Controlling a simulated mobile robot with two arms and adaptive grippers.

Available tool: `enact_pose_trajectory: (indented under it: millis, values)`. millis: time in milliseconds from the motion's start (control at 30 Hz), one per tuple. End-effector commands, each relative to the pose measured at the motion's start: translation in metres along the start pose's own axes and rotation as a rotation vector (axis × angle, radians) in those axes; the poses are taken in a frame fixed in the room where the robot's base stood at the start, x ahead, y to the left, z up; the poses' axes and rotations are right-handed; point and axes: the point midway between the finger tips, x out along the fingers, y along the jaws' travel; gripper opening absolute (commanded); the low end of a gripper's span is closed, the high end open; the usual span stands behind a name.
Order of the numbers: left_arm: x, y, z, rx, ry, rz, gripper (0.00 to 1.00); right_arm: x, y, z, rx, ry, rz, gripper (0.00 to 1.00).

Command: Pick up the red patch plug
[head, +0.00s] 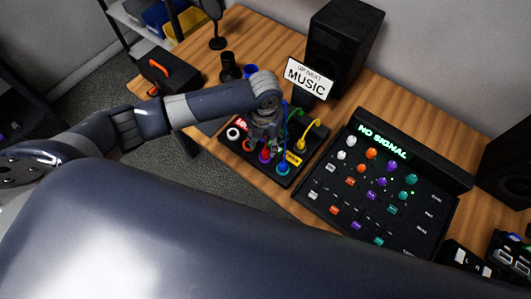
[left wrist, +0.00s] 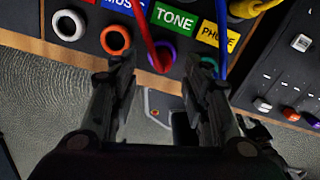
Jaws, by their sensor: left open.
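The red patch plug with its red cable (left wrist: 146,38) shows in the left wrist view. Its lower end is at the purple-ringed socket (left wrist: 171,53) below the green TONE label. My left gripper (left wrist: 160,93) is open, with one finger on each side of that socket, and nothing is seen gripped. In the head view my left gripper (head: 263,143) is over the black patch panel (head: 232,151) and partly hides the plug. I cannot tell whether the fingers touch it. My right gripper is not in view.
A blue cable (left wrist: 222,38) runs down close to the gripper's right finger. White (left wrist: 68,25) and orange (left wrist: 115,40) socket rings lie to the left. A mixer with a NO SIGNAL display (head: 383,141) stands right of the panel. A speaker (head: 340,45) and a MUSIC sign (head: 305,77) stand behind.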

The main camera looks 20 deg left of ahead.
Motion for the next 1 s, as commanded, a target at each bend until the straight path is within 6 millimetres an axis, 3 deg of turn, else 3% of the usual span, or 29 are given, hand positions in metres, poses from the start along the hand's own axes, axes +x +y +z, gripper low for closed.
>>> enact_pose_trajectory:
  millis: [167,433,767,967,1000]
  values:
    - [0.012,-0.001,-0.002,-0.001,0.003,0.0,0.43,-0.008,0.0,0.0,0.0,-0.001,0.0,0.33]
    - [0.047,-0.003,-0.003,-0.002,0.001,0.001,0.43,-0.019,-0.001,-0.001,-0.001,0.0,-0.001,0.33]
    - [0.054,-0.003,-0.002,0.0,-0.001,0.0,0.43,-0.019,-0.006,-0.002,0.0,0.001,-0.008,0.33]
    - [0.054,-0.003,-0.002,-0.001,-0.001,0.0,0.0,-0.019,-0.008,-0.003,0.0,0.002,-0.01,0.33]
    - [0.054,-0.003,-0.002,-0.001,-0.002,0.0,0.0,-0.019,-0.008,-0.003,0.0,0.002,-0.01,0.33]
